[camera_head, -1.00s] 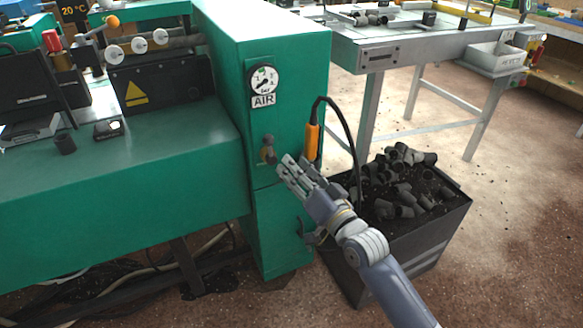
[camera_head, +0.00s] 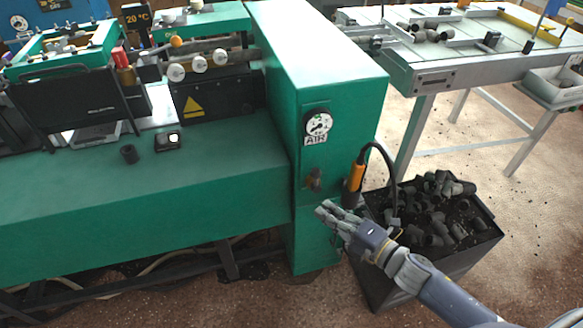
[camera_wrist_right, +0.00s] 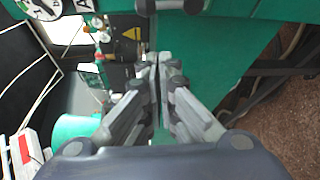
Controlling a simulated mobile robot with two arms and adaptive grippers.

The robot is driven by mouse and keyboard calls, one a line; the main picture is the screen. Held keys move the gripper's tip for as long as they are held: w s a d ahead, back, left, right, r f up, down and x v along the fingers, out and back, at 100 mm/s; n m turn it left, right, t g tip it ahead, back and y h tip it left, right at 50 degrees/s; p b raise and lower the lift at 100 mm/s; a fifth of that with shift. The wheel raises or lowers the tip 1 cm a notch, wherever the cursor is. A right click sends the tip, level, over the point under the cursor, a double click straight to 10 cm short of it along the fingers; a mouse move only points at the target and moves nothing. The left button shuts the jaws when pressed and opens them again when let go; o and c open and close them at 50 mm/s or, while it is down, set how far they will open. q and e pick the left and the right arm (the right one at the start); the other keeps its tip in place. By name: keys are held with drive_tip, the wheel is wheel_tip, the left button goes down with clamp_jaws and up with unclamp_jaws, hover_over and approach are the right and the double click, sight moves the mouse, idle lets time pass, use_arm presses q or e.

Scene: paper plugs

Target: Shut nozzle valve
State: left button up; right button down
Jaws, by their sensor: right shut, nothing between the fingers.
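A small valve with a dark knob and a brassy part (camera_head: 314,181) sits on the front of the green machine, below the round AIR gauge (camera_head: 318,124). An orange-handled nozzle (camera_head: 354,175) with a black hose hangs to its right. My right gripper (camera_head: 325,207) is just below the valve in the head view, apart from it in the picture. Its fingers (camera_wrist_right: 158,62) are together and empty in the wrist view. A dark part at the top edge there may be the valve, but it is cut off. My left gripper is out of view.
A black bin (camera_head: 400,265) full of dark plugs stands below my right arm, close to the machine (camera_head: 340,60). A metal table (camera_head: 435,75) stands behind it. Floor is free at the right. Cables lie under the machine.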

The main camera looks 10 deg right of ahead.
sight(315, 185)
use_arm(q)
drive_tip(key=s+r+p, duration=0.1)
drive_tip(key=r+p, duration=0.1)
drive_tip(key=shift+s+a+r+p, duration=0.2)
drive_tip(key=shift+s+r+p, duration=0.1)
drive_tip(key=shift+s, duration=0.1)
use_arm(e)
drive_tip(key=w+a+n, duration=0.2)
drive_tip(key=w, duration=0.6)
drive_tip(key=shift+w+g, duration=0.3)
drive_tip(key=shift+w, duration=0.05)
drive_tip(key=shift+a+f, duration=0.1)
drive_tip(key=shift+f, duration=0.05)
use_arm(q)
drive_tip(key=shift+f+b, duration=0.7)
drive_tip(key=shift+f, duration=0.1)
use_arm(e)
drive_tip(key=shift+w+d+r+m+y, duration=0.15)
drive_tip(key=shift+d+r+m+y, duration=0.15)
drive_tip(key=shift+d+y, duration=0.3)
drive_tip(key=shift+d, duration=0.15)
